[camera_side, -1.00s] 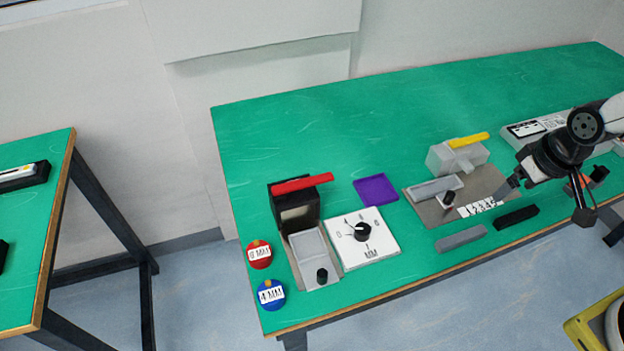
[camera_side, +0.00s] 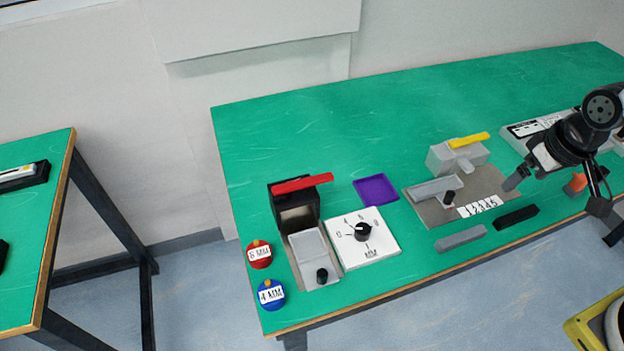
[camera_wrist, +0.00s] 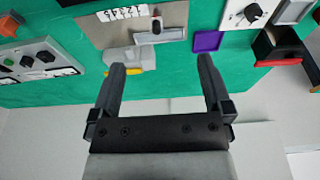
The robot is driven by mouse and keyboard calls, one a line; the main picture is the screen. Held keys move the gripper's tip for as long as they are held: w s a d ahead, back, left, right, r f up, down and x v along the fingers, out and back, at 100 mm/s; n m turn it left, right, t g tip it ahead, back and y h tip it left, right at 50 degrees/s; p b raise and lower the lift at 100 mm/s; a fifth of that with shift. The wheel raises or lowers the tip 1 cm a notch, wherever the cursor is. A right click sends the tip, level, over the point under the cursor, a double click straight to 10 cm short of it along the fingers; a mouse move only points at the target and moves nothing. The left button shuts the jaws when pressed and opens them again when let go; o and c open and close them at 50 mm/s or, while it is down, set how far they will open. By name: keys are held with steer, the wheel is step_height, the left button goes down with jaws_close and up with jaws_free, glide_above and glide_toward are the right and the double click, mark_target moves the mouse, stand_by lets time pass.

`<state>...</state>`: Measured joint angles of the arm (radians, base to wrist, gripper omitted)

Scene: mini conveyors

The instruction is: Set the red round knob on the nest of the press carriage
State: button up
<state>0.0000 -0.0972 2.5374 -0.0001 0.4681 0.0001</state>
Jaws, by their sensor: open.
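The red round knob (camera_side: 259,255), a red disc with a white "MM" label and a small orange top, lies on the green table left of the black press (camera_side: 296,205) with the red lever. The press carriage (camera_side: 312,262) is a pale grey slide pulled out in front of the press, with a black handle at its near end. Nothing sits on its flat plate. My gripper (camera_wrist: 160,65) is open and empty, high over the right part of the table, far from the red knob. The red knob does not show in the wrist view.
A blue round knob (camera_side: 271,294) stands just in front of the red one. A white dial board (camera_side: 370,249) is right of the carriage. A purple tray (camera_side: 376,190), a grey fixture with a yellow lever (camera_side: 468,140) and two bars lie further right. The back of the table is clear.

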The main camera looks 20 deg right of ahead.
steer(key=w+a+r+m+y, duration=0.1)
steer(key=w+a+r+m, duration=0.35)
steer(key=w+a, duration=0.35)
steer(key=m+g+y, duration=0.3)
steer(key=m+y, duration=0.2)
steer(key=m, duration=0.9)
glide_above(261, 250)
steer(key=d, duration=0.4)
step_height(261, 250, down, 20)
steer(key=shift+n+x, duration=0.25)
steer(key=shift+x, duration=1.35)
steer(key=shift+w+d, duration=0.1)
steer(key=shift+d, duration=0.05)
steer(key=shift+x, duration=2.65)
